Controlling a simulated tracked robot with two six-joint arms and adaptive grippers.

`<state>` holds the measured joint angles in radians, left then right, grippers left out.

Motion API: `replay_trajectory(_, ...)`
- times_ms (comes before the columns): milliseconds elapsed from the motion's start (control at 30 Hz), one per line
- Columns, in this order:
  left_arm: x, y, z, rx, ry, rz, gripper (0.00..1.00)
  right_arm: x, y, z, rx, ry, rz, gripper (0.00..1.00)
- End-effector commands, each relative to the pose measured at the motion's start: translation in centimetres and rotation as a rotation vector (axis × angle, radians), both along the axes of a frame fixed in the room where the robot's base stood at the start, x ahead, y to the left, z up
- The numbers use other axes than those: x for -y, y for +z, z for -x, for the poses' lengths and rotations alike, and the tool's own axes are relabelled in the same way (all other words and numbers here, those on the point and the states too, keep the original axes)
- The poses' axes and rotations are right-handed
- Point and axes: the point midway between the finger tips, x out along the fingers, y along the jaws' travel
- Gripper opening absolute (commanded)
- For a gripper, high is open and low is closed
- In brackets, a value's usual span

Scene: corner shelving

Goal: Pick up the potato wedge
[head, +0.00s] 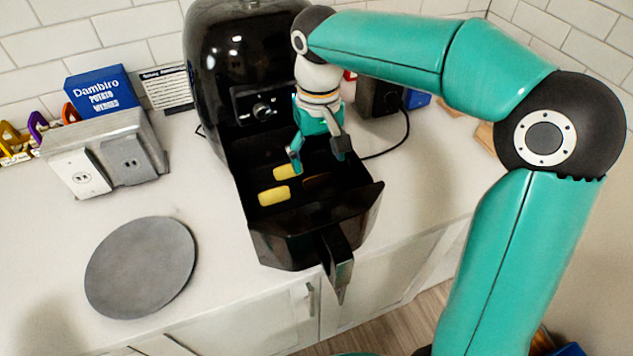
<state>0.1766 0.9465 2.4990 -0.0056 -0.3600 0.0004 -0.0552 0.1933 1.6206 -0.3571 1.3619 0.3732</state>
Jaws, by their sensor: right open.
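Two yellow potato wedges lie in the open drawer (350,211) of the black air fryer. One potato wedge (273,196) lies nearer the front left. The other potato wedge (284,172) lies a little behind it, close to a finger of my right gripper. My right gripper (318,156) is open and points down over the drawer, with its two fingers apart and nothing seen between them. I cannot tell whether a finger touches the rear wedge. A dark brownish shape inside the drawer, right of the wedges, is unclear. My left gripper is not in view.
The air fryer body (215,75) stands behind the drawer against the tiled wall. A round grey plate (141,267) lies on the counter at left. A cable runs right of the drawer.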

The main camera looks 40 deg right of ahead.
Motion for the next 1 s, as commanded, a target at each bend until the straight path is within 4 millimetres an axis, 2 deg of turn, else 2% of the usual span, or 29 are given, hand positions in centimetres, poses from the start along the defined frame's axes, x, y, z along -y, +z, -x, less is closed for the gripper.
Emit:
replay_trajectory(167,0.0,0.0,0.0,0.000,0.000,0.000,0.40,0.0,-1.0,0.0,-0.001,0.000,0.001,0.75)
replay_trajectory(500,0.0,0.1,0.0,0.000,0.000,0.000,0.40,0.1,-5.3,-0.2,-0.002,0.001,0.001,0.75)
replay_trajectory(767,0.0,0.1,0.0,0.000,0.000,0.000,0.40,0.1,-5.6,-0.3,0.001,0.000,0.000,0.75)
replay_trajectory(967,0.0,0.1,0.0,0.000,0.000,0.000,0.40,0.1,-5.6,-0.3,0.001,0.000,0.000,0.45)
replay_trajectory(1000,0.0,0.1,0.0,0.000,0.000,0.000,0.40,0.1,-5.6,-0.3,0.001,0.000,0.000,0.43)
